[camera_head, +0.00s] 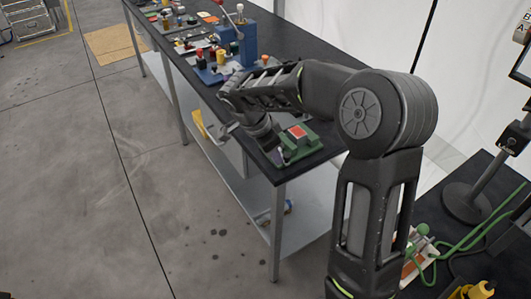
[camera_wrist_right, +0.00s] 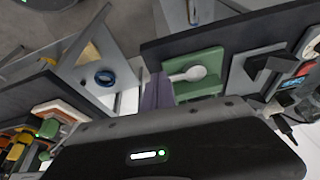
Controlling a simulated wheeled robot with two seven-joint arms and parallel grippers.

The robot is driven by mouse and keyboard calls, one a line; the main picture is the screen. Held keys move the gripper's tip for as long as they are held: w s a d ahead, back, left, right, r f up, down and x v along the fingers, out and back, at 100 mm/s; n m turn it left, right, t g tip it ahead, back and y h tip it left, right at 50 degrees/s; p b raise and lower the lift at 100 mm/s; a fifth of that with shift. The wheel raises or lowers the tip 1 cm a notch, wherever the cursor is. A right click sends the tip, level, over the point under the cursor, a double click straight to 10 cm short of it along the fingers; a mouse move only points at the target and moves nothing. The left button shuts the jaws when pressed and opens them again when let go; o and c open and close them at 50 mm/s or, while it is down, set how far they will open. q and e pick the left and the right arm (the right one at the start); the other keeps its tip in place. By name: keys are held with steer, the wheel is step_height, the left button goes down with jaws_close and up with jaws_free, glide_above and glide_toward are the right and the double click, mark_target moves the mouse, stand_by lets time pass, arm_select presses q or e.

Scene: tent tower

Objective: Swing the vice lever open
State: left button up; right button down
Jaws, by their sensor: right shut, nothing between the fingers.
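A green fixture (camera_head: 300,148) with an orange-red top sits at the near end of the long black bench. In the right wrist view, a green body (camera_wrist_right: 200,72) carries a pale lever with a rounded end (camera_wrist_right: 193,73). It looks like the same fixture, probably the vice, but I cannot tell for certain. My right gripper (camera_head: 272,151) is shut and empty, pointing down just left of the green fixture near the bench edge. Whether it touches the fixture is hidden. My left gripper is out of view.
A blue device (camera_head: 237,42) with ball-topped levers stands farther along the bench (camera_head: 312,45), among several small parts. A lower shelf (camera_head: 305,232) runs beneath. A second dark table (camera_head: 480,195) with a stand and green cable is at the right. Open floor lies left.

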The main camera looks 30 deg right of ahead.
steer(key=shift+d, duration=0.15)
steer(key=shift+d+f+b, duration=0.25)
steer(key=shift+d+b, duration=0.05)
steer(key=shift+b, duration=0.4)
steer(key=shift+s+d+n+b, duration=0.15)
steer(key=shift+d+n+b, duration=0.1)
steer(key=shift+n+b, duration=0.15)
steer(key=shift+r, duration=0.3)
steer(key=shift+d, duration=0.1)
